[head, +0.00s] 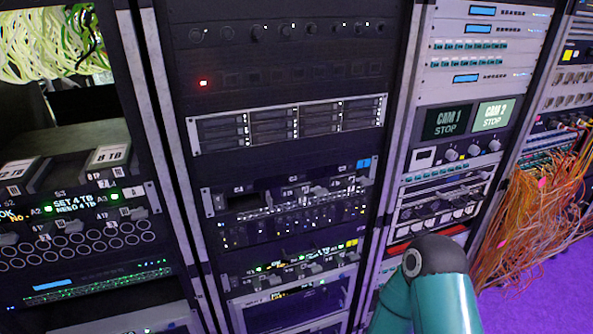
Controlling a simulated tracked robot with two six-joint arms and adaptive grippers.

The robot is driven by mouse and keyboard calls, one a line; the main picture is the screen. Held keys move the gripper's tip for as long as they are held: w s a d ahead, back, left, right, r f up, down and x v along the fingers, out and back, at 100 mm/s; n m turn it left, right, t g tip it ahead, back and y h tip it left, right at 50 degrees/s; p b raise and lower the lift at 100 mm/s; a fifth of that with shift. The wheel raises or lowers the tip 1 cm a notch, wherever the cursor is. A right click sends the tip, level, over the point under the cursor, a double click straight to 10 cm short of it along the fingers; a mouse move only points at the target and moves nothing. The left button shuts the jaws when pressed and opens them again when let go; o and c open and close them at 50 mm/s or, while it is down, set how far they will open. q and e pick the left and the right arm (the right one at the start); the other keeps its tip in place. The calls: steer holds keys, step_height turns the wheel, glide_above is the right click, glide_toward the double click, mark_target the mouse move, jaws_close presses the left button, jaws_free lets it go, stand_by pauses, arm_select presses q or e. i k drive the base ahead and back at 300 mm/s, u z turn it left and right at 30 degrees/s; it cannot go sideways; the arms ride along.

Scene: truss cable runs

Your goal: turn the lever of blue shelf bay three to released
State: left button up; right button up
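The shelf with a small blue tag (364,163) at its right end sits in the middle rack, below the silver drive unit. Its bay labels are tiny; one near the middle may read 3, but I cannot tell for certain. Small grey levers (319,190) show along its front, toward the middle and right. Which way each lever is set is too small to tell. A dark opening (243,202) shows at the shelf's left end. Neither of my grippers is in the head view, so nothing shows touching the shelf.
My teal arm link rises at the lower right, in front of the right rack. Another lever shelf (307,265) sits lower in the middle rack. The left rack holds 8 TB drives (108,156) and a lever shelf (75,222). Orange cables (535,215) hang at right.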

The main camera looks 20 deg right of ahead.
mark_target(363, 180)
steer(key=z, duration=0.4)
steer(key=i, duration=0.2)
steer(key=z, duration=0.65)
steer(key=k, duration=1.1)
steer(key=u, duration=0.15)
steer(key=i, duration=0.65)
